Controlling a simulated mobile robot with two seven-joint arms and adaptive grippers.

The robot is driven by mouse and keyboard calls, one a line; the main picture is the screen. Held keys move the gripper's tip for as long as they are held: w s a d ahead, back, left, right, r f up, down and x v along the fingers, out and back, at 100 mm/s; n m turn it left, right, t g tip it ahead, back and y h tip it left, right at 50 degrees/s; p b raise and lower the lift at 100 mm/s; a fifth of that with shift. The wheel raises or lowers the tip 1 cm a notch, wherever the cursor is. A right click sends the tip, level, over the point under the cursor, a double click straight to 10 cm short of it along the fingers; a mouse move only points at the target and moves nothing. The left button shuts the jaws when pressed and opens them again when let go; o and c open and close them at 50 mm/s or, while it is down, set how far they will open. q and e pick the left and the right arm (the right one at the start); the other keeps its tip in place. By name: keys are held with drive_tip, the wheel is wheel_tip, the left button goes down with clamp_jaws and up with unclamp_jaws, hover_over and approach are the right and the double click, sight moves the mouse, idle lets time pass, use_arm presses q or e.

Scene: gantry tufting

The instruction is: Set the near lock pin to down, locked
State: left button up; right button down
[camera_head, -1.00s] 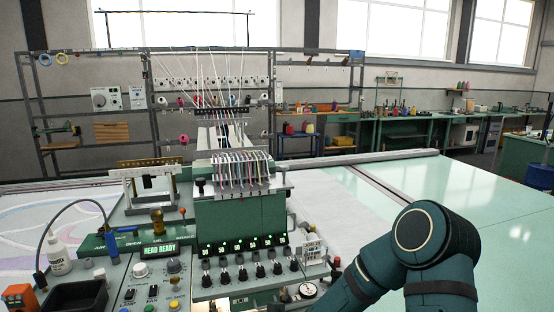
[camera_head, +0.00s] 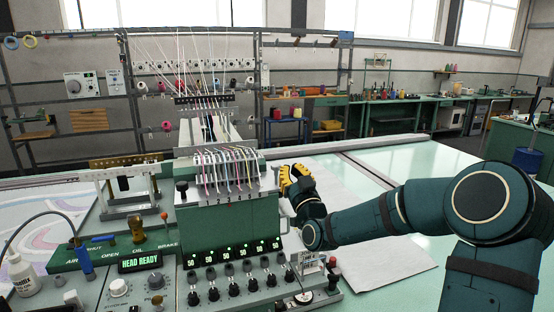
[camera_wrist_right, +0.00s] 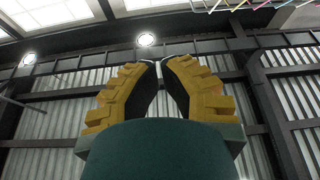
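The green tufting head (camera_head: 232,222) stands in the middle of the head view, with a row of coloured threads over its top. A black knob (camera_head: 181,187) stands upright at its left end and may be a lock pin; I cannot tell which pin is the near one or its setting. My left gripper is not in view.
A control panel with a "HEAD READY" display (camera_head: 140,260) and a blue-handled lever (camera_head: 84,262) lies at left front. A white bottle (camera_head: 22,275) stands at far left. A rail stand (camera_head: 128,195) is left of the head. The pale green table (camera_head: 400,160) at right is mostly clear.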

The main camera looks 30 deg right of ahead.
wheel_tip(320, 180, up, 4)
drive_tip(key=p, duration=0.2)
hover_over(276, 170)
drive_tip(key=d, duration=0.1)
wheel_tip(276, 170, down, 4)
drive_tip(key=shift+s+d+r, duration=0.1)
drive_tip(key=shift+s+r, duration=0.05)
drive_tip(key=shift+r, duration=0.1)
drive_tip(key=shift+f, duration=0.45)
